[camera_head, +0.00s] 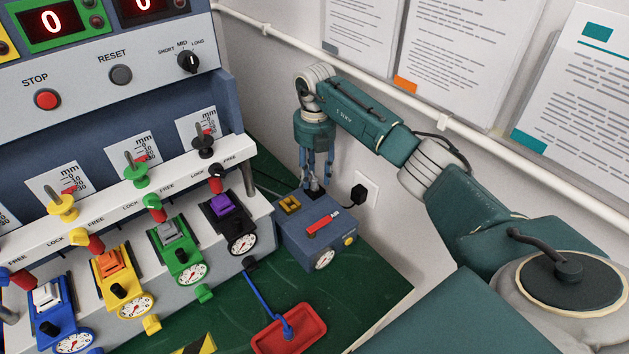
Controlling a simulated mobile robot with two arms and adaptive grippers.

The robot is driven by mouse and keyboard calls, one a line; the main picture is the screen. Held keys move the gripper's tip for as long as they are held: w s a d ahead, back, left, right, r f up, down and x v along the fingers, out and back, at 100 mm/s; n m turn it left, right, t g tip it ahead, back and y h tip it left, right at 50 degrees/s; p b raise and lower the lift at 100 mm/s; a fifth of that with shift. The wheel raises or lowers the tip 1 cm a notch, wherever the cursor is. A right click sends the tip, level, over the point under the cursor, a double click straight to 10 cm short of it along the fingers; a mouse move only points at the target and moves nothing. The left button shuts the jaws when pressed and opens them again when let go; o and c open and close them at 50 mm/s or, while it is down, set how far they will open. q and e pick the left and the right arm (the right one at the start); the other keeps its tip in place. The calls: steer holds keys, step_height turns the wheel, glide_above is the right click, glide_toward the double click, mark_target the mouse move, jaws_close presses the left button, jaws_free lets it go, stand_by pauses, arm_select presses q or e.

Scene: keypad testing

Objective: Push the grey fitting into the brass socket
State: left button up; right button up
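My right gripper (317,172) points down over the back of a blue-grey box. Its blue fingers are close above a small grey piece (315,187), which looks like the grey fitting and stands at a dark square block (316,195) on the box. I cannot tell whether the fingers touch or grip it. A brass-yellow square socket (290,205) is on the box top, just left of and in front of the gripper. Its inside is too small to make out. My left gripper is out of view.
The blue-grey box (290,236) has a red part (322,222) on top and a gauge in front. A keypad test rig (246,212) stands close on the left. The wall is close behind.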

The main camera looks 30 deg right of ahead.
steer(key=shift+f, duration=0.85)
steer(key=shift+c, duration=0.3)
jaws_close()
steer(key=shift+r, duration=0.1)
